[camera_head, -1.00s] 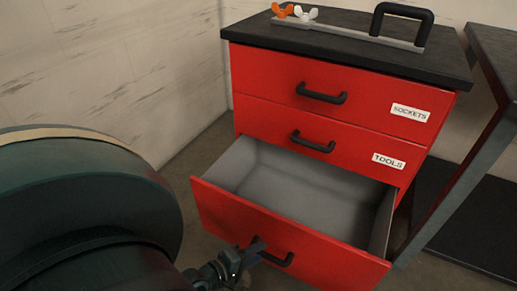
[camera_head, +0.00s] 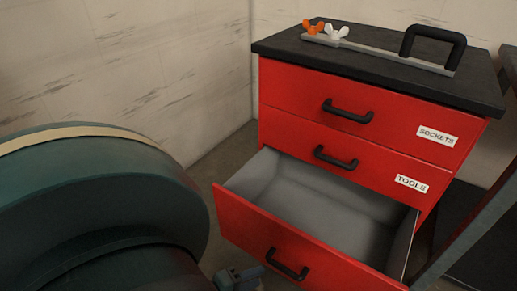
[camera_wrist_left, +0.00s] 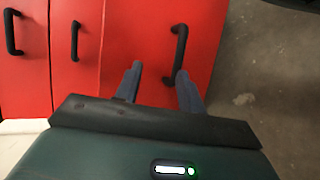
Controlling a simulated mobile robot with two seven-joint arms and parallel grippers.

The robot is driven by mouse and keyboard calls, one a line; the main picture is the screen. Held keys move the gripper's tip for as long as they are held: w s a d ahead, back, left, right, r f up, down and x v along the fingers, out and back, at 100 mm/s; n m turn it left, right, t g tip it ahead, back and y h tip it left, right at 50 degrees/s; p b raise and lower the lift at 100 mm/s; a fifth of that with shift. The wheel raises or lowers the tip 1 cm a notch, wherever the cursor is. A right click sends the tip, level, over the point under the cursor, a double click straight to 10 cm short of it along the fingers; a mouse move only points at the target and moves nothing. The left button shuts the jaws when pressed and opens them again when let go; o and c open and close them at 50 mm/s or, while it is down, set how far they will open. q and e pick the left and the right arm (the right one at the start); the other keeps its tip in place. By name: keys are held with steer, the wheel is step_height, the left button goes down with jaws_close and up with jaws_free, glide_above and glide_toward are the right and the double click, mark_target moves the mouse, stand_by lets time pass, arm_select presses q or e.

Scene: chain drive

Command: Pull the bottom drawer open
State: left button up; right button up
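The red cabinet's bottom drawer (camera_head: 300,240) stands far out, its grey inside open to view and looking empty. Its black handle (camera_head: 287,264) is on the front panel. My left gripper (camera_head: 238,277) is low in the head view, just left of the handle and partly cut off by the bottom edge. In the left wrist view its two fingers (camera_wrist_left: 158,82) are apart with nothing between them. The right finger overlaps the lower end of the bottom handle (camera_wrist_left: 179,55) in that view; I cannot tell whether they touch. My right gripper is not in view.
The drawer labelled TOOLS (camera_head: 350,165) and the drawer labelled SOCKETS (camera_head: 360,115) are closed. The black top (camera_head: 290,46) carries a grey bar with a black handle (camera_head: 433,45) and orange and white wing pieces. A metal frame (camera_head: 465,235) stands close on the right.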

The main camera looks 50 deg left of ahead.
arm_select(q)
steer(key=s+a+p, duration=0.1)
steer(key=s, duration=0.6)
steer(key=shift+s+f+g, duration=0.25)
steer(key=shift+s+g, duration=0.15)
steer(key=shift+w, duration=0.1)
steer(key=shift+w+r+p, duration=0.1)
steer(key=shift+p, duration=0.2)
stand_by(0.3)
